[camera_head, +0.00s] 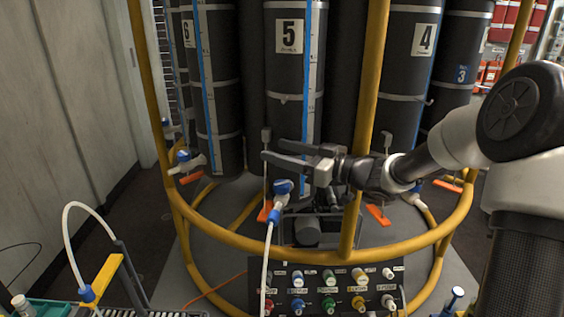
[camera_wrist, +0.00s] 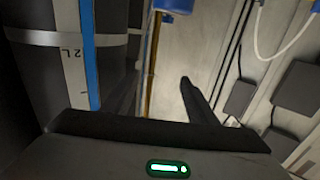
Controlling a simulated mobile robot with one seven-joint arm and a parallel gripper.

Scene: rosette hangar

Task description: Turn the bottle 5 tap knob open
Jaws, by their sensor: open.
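Bottle 5 (camera_head: 290,75) is a tall black cylinder with a white "5" label and a blue scale strip, standing in the middle of the rosette. At its foot, a tap with a blue knob (camera_head: 283,186) has a white hose hanging from it. My gripper (camera_head: 267,146) reaches in from the right, in front of the lower part of bottle 5. Its fingers are apart and empty, above the blue knob and not touching it. In the wrist view my gripper (camera_wrist: 158,88) is open beside a black bottle with a blue strip (camera_wrist: 90,50); a blue part (camera_wrist: 172,6) shows at the top edge.
A yellow tube frame (camera_head: 365,120) rings the bottles, with one upright just right of bottle 5. Bottle 6 (camera_head: 212,90) and bottle 4 (camera_head: 412,60) stand either side. A connector panel (camera_head: 328,289) is below. A white hose (camera_head: 70,235) curves at the left.

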